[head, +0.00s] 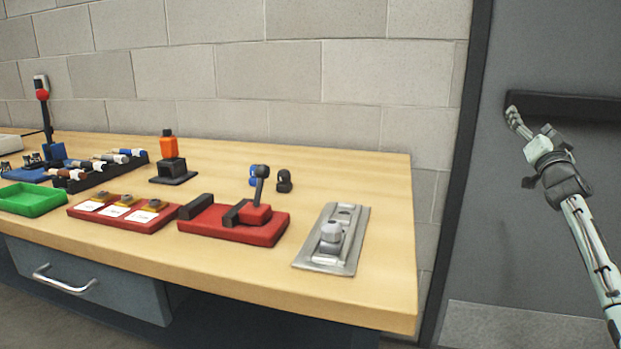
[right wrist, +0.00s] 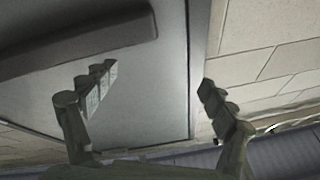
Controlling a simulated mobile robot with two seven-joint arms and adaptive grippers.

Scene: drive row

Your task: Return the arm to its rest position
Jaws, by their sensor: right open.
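My right arm (head: 592,240) comes in from the right edge in the head view. Its gripper (head: 515,122) is raised in front of the grey door (head: 520,220), close to the dark bar (head: 570,107) on it; I cannot tell whether they touch. In the right wrist view the two fingers of the gripper (right wrist: 155,90) stand wide apart with nothing between them. The door and its dark bar (right wrist: 80,42) show behind the left finger there. My left gripper is not in view.
The wooden workbench (head: 385,250) fills the left and middle. On it are a red clamp fixture (head: 240,228), a metal plate with a knob (head: 333,240), a green tray (head: 30,200) and an orange-topped block (head: 170,150). A drawer handle (head: 62,283) juts out in front. The space between bench and arm looks clear.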

